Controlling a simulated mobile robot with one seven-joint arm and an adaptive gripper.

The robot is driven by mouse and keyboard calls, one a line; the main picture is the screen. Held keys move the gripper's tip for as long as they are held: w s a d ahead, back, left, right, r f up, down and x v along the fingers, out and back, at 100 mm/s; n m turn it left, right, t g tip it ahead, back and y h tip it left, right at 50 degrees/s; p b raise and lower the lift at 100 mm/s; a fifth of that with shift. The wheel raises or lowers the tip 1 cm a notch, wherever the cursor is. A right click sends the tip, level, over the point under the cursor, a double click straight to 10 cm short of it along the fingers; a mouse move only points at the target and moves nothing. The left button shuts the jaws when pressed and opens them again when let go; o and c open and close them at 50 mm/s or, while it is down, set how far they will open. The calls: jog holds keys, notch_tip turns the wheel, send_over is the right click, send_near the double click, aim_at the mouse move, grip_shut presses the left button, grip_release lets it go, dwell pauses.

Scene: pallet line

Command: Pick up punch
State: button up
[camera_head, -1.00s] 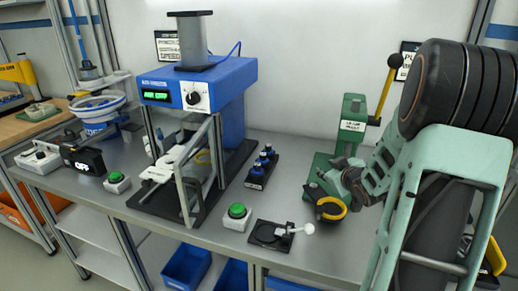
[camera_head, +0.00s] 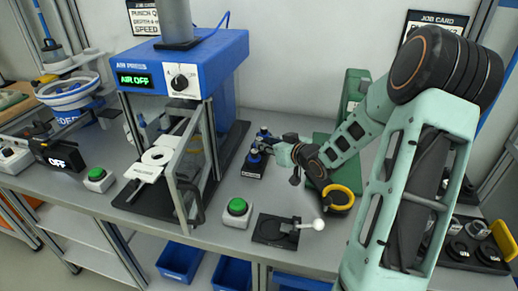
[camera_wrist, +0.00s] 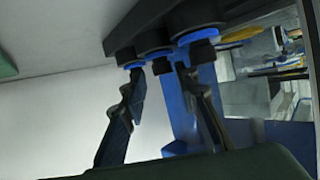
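Several punches (camera_head: 255,157) with blue collars and dark ends stand in a small black rack (camera_head: 253,172) between the blue press and the green press. My gripper (camera_head: 271,143) is at the rack's right side, close to the punches, and partly hides them. In the wrist view the rack (camera_wrist: 150,30) appears upside down at the top, with the punches below it. One punch (camera_wrist: 161,67) shows between the tips of my open gripper (camera_wrist: 160,73). I cannot tell whether the fingers touch it. Another punch (camera_wrist: 200,44) is to the right of the fingers.
The blue press (camera_head: 180,62) stands left of the rack, its display reading AIR OFF. A green-button box (camera_head: 237,213) and a black fixture with a white-knobbed lever (camera_head: 275,230) are in front. The green press (camera_head: 350,95) is behind my arm.

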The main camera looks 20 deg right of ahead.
aim_at(259, 139)
jog(key=x, duration=0.5)
jog(key=shift+w+a+r, duration=0.1)
jog(key=shift+w+a, duration=0.1)
jog(key=shift+w, duration=0.05)
grip_shut()
